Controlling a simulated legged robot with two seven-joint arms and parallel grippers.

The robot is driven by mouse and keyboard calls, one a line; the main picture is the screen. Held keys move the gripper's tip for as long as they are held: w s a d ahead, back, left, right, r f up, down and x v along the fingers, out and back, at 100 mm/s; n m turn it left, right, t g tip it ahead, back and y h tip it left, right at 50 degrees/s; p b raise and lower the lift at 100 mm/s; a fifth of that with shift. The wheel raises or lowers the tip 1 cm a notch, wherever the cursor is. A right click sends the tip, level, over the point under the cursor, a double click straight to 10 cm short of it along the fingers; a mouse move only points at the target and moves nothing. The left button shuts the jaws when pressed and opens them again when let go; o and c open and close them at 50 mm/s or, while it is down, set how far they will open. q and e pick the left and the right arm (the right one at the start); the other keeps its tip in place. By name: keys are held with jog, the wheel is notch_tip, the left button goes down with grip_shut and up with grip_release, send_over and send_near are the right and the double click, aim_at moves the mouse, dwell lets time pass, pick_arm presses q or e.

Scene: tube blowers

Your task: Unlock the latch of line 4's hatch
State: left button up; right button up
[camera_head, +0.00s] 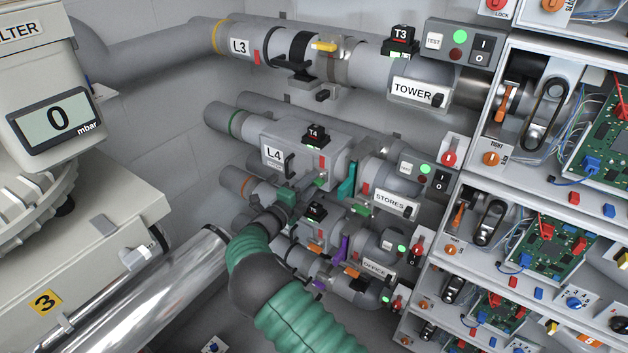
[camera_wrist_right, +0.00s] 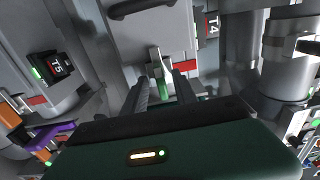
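Line 4's hatch (camera_head: 277,153) is a grey box cover with an L4 label and a dark handle, on the second pipe down in the head view. In the right wrist view the hatch cover (camera_wrist_right: 150,42) fills the top middle. Its latch (camera_wrist_right: 161,82) is a small metal lever with a green end, near the cover's lower edge. My right gripper (camera_head: 306,188) is at the hatch's lower side in the head view. In the wrist view its two dark fingers (camera_wrist_right: 163,90) stand apart on either side of the latch's green end, with visible gaps. My left gripper is out of view.
The T4 tag (camera_head: 315,134) sits above the hatch, and a teal lever (camera_head: 347,181) is to its right. Line L3's pipe (camera_head: 240,47) runs above. More pipes with orange and purple levers lie below. A rack of electronics (camera_head: 540,195) stands at the right.

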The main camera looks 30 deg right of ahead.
jog(key=shift+s+d, duration=0.1)
jog(key=shift+c, duration=1.4)
grip_shut()
